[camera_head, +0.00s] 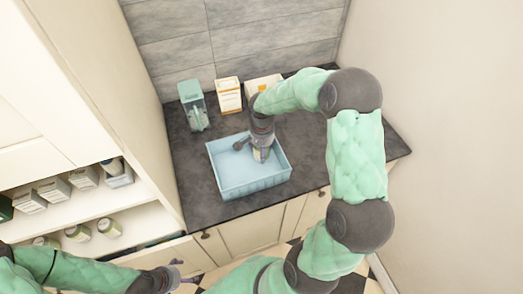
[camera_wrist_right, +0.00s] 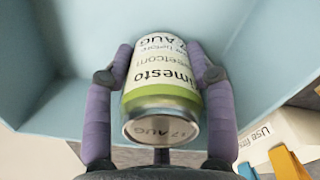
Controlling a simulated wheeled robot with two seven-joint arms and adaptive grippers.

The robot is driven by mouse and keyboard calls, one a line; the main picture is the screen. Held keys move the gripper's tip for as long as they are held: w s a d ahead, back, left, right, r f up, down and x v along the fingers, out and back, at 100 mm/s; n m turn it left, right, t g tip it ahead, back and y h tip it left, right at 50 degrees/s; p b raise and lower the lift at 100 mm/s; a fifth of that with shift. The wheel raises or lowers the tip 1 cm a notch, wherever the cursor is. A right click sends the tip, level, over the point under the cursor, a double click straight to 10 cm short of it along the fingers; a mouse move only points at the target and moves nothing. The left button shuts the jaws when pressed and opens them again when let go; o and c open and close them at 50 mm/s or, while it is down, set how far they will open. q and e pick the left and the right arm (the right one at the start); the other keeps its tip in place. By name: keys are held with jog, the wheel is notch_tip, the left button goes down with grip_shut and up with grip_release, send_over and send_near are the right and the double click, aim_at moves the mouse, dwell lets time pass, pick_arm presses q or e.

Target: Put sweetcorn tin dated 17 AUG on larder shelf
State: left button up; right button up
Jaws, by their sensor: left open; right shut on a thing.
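The sweetcorn tin (camera_wrist_right: 160,75), with a white and green label, reads "sweetcorn" and "7 AUG" in part; its metal end (camera_wrist_right: 160,130) reads "17 AUG". My right gripper (camera_head: 258,152) is shut on the tin, with a finger on each side of it, inside the pale blue tray (camera_head: 262,184) on the counter. In the head view the gripper mostly hides the tin. My left gripper (camera_head: 182,272) is open and empty at the bottom, in front of the cupboards. The larder shelf (camera_head: 108,203) is at the left, with several cartons and tins on its levels.
Tins (camera_head: 109,228) stand on the lower larder level. A wall closes off the right side.

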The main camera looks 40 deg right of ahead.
jog(key=shift+f, duration=0.15)
jog(key=o, duration=1.1)
jog(key=shift+r, duration=0.25)
notch_tip(320, 180, up, 12)
jog(key=shift+f+p, duration=0.1)
jog(key=shift+p, duration=0.9)
